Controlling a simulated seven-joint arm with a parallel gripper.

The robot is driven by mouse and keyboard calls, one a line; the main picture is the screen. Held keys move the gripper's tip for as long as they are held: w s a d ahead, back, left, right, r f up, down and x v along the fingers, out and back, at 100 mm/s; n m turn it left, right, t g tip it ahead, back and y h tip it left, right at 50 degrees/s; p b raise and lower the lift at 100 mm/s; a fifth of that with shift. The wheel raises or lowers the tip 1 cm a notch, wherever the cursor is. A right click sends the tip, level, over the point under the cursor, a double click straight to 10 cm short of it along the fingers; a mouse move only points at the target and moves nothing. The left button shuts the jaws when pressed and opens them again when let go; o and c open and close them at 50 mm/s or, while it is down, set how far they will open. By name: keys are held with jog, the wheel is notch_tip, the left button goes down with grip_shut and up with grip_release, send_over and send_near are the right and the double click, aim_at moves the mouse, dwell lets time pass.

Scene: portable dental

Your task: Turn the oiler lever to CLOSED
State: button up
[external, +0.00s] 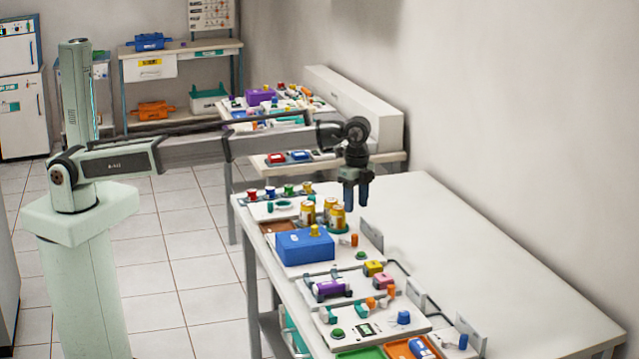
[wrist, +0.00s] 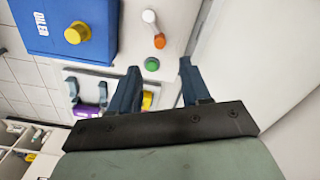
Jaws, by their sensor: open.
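The oiler is a blue box (external: 305,246) with a yellow knob (external: 315,230) on top. In the wrist view the blue box (wrist: 70,28) carries white lettering, seen sideways, and the yellow knob (wrist: 77,32). Beside it on the white panel is a small lever with a white end and an orange end (wrist: 159,41); its orange part (external: 354,240) also shows in the external view. I cannot read any CLOSED mark. My gripper (external: 356,198) points down, open and empty, above the panel behind the box. In the wrist view its fingers (wrist: 161,88) are apart, not touching the lever.
A green button (wrist: 152,64) sits near the lever. Gold cylinders (external: 334,214) stand behind the box. A purple part (external: 330,288) and other panels with coloured knobs lie nearer the camera. The right side of the white table (external: 480,260) is clear.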

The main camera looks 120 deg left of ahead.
aim_at(355, 235)
notch_tip(355, 235, down, 10)
jog(key=shift+f, duration=0.25)
dwell(0.4)
grip_shut()
